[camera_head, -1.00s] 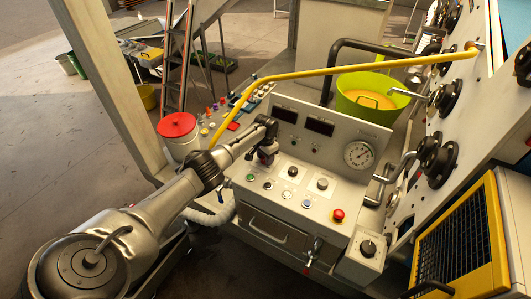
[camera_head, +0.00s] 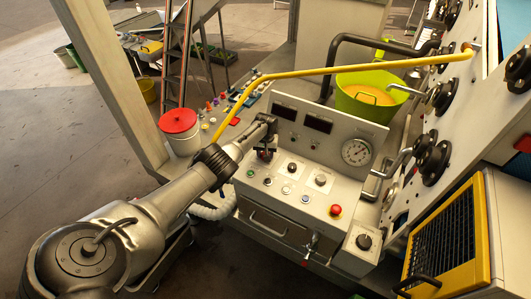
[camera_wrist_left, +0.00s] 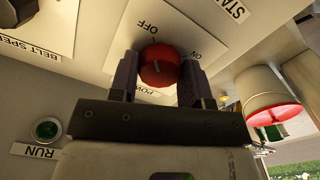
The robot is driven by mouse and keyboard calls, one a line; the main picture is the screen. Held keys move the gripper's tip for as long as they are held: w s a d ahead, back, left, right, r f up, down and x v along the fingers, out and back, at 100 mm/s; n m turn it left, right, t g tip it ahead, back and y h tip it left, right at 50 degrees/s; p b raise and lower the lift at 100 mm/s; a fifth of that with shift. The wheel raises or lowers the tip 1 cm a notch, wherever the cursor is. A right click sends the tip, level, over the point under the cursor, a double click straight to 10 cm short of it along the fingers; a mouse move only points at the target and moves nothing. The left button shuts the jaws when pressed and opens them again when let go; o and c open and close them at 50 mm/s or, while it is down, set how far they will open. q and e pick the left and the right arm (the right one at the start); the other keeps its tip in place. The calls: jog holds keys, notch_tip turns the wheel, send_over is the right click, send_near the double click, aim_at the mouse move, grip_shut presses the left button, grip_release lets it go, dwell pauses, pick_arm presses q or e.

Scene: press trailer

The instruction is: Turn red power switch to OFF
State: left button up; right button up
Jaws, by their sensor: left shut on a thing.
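The red power switch (camera_wrist_left: 160,66) is a round knob on a pale label plate in the left wrist view. OFF is printed to its upper left, ON to its right, and a partly covered label lies below. A faint mark shows on the knob, but its exact setting is unclear. My left gripper (camera_head: 265,154) reaches the upper left of the control panel (camera_head: 268,213). Its two dark fingers are shut on the knob, one on each side. In the head view the gripper hides the switch. My right gripper is not in view.
A green RUN button (camera_wrist_left: 46,129) and a black belt speed knob (camera_wrist_left: 22,12) are near the gripper. A red emergency button (camera_head: 335,210) sits at the panel's right. A yellow bar (camera_head: 345,68) crosses above the panel. A red-lidded bucket (camera_head: 179,126) stands left.

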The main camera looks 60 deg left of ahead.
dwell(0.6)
pick_arm(q)
jog(key=o, duration=0.9)
notch_tip(320, 180, up, 6)
jog(key=p, duration=0.2)
jog(key=shift+f+p, duration=0.25)
jog(key=shift+p, duration=0.05)
notch_tip(320, 180, up, 8)
jog(key=shift+r, duration=0.2)
